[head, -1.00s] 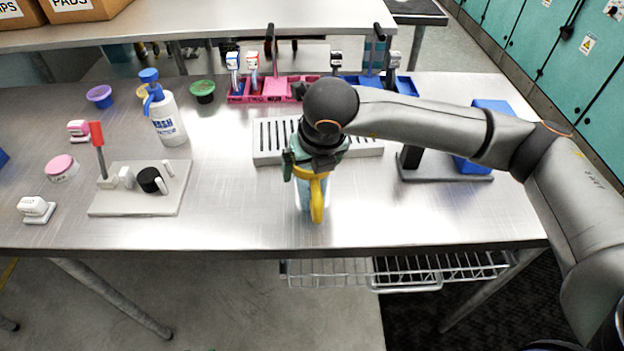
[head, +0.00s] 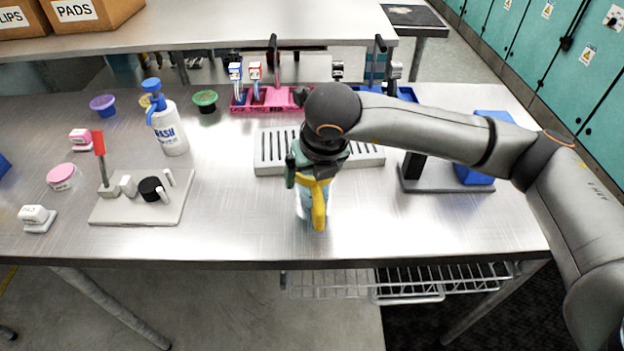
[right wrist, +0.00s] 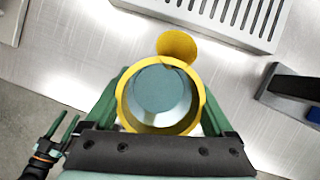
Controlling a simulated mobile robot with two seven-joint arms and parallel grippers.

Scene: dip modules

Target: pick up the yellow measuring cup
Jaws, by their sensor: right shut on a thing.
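The yellow measuring cup (head: 319,205) is in my right gripper, near the front middle of the table. Its yellow rim (right wrist: 124,106) and round yellow tab show in the right wrist view, with a pale teal inside. My right gripper (head: 313,172) is shut on it, with green fingers on both sides of the rim. A bluish clear part shows beside the yellow handle. Whether the cup touches the table cannot be told. My left gripper (right wrist: 62,124) shows small at the lower left of the right wrist view, its green fingers apart and empty.
A grey slotted rack (head: 372,157) stands just behind the cup. A white board (head: 120,212) with a red-topped post is left, near a wash bottle (head: 169,130). A dark stand (head: 445,184) is right. Bare tabletop lies on both sides of the cup.

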